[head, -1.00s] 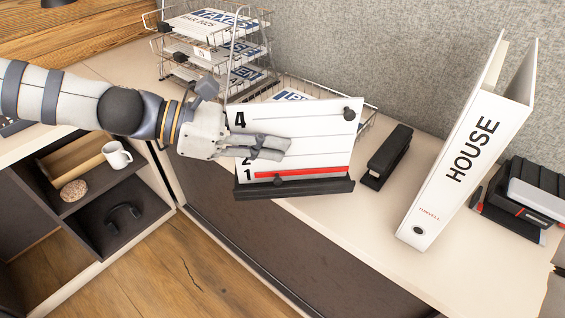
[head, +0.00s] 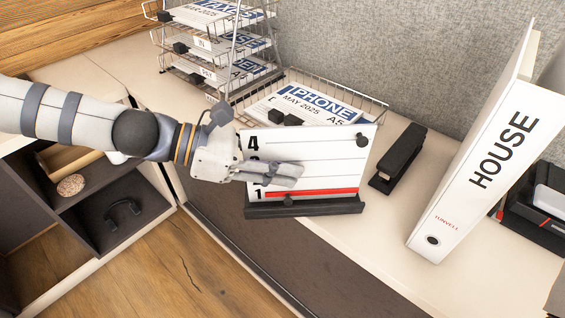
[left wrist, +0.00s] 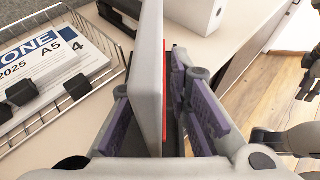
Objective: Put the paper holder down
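The paper holder (head: 325,150) is a pale board with the numbers 1 to 4, a red line and dark round knobs, on a dark base bar (head: 310,207). It is over the front part of the desk, tilted back a little. I cannot tell if its base touches the desk. My left gripper (head: 285,176) is at its left side, one finger across the front face. In the left wrist view the board (left wrist: 147,85) stands edge-on between the two fingers, which look shut on it. My right gripper seems to show at the right edge there (left wrist: 306,84), too small to read.
A wire tray (head: 380,102) with papers stands behind the holder, and a stacked wire rack (head: 237,60) behind left. A black stapler (head: 398,157) is close on the right, then a white HOUSE binder (head: 475,175). The desk's front edge is just below the holder.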

